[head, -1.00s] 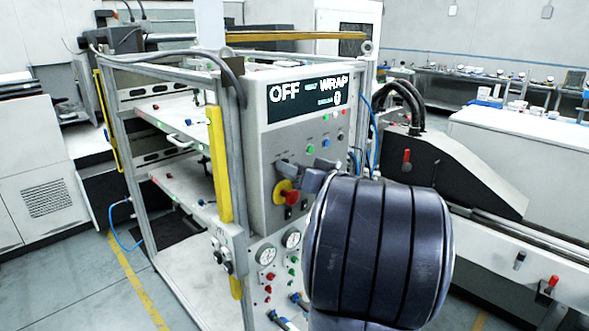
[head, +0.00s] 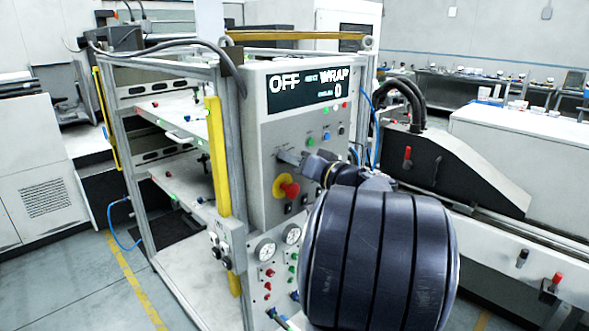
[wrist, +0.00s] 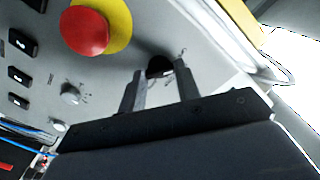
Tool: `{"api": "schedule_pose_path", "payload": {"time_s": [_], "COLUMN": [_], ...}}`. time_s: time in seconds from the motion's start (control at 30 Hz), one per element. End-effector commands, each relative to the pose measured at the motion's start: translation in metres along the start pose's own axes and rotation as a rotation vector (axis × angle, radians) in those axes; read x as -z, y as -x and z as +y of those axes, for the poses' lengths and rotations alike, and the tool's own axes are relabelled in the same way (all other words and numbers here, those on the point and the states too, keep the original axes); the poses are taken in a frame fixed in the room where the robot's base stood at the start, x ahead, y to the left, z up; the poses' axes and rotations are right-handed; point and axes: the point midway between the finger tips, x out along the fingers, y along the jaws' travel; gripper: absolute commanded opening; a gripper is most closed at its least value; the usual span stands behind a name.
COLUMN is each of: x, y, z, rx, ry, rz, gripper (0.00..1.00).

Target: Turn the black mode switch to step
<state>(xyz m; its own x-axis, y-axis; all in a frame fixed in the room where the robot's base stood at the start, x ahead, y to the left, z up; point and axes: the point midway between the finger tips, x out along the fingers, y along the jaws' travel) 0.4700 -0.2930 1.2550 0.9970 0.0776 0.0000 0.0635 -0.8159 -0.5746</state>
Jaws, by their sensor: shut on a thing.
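The black mode switch (wrist: 158,66) is a small round knob on the grey control panel (head: 262,150). In the wrist view it sits between the two fingertips of my gripper (wrist: 161,74), which is shut on it. Small markings lie around the knob, too small to read. In the head view my gripper (head: 291,157) reaches the panel from the right, and its fingers hide the switch. The panel's display (head: 307,89) reads OFF on the left and WRAP on the right, with a 0 below.
A red emergency button on a yellow disc (wrist: 86,30) is close to my gripper; in the head view the button (head: 289,190) is just below it. A smaller grey knob (wrist: 70,94) and several black rocker switches (wrist: 20,74) are nearby. A yellow post (head: 218,160) stands left of the panel.

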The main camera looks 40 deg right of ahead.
Motion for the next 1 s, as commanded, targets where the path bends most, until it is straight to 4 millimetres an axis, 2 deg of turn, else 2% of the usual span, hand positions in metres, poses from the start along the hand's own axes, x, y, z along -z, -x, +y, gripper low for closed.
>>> {"api": "schedule_pose_path", "payload": {"time_s": [0.1, 1.0], "x": [-0.0043, -0.0006], "y": [0.0001, -0.0002], "z": [0.0027, 0.0006], "rx": [0.001, -0.001], "ry": [-0.104, -0.959], "rz": [0.001, -0.002], "gripper": [0.09, 0.09]}}
